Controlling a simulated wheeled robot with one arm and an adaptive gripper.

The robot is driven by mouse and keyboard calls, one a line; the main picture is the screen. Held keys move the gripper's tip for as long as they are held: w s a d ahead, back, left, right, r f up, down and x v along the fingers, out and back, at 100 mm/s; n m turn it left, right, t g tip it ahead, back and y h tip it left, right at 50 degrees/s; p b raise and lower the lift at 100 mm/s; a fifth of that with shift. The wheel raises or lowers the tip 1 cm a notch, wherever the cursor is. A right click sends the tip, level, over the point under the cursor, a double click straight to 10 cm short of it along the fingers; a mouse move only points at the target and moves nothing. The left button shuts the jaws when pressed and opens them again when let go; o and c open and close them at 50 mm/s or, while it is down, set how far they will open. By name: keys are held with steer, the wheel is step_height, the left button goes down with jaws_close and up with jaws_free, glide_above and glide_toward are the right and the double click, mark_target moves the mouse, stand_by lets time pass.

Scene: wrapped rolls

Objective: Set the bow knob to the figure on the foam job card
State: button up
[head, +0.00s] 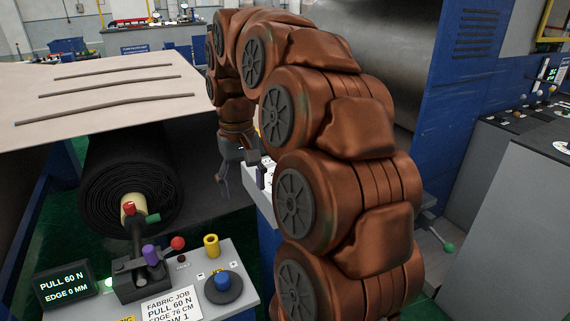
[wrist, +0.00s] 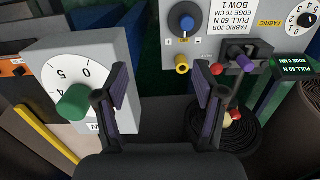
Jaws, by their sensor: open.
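A green knob (wrist: 74,102) sits on a white dial with figures 0, 5 and 4 showing, on a grey box (wrist: 125,60) at the left of the wrist view. I cannot read its label, so I cannot tell whether it is the bow knob. My gripper (wrist: 163,80) is open and empty; the knob lies left of its left finger, not between the fingers. A card (head: 170,304) reads fabric job, pull 60 N, edge 76 cm, bow 1. I see no foam card.
The fabric panel carries a blue knob (head: 222,284), a yellow post (head: 211,245), a red-topped lever (head: 177,243) and a screen (head: 64,286) reading pull 60 N, edge 0 mm. A dark roll (head: 115,185) lies behind it. A grey cabinet (head: 510,210) with dials stands right.

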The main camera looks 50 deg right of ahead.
steer(key=d+r+m, duration=0.1)
steer(key=d, duration=0.4)
steer(key=w+d+r+m+p, duration=0.1)
steer(key=d, duration=0.4)
steer(key=d+r+m, duration=0.1)
steer(key=d+r, duration=0.1)
steer(key=d, duration=0.3)
steer(key=shift+w+m, duration=0.3)
steer(key=shift+w, duration=0.1)
steer(key=shift+f+p, duration=1.45)
steer(key=shift+f, duration=2.45)
steer(key=c, duration=1.1)
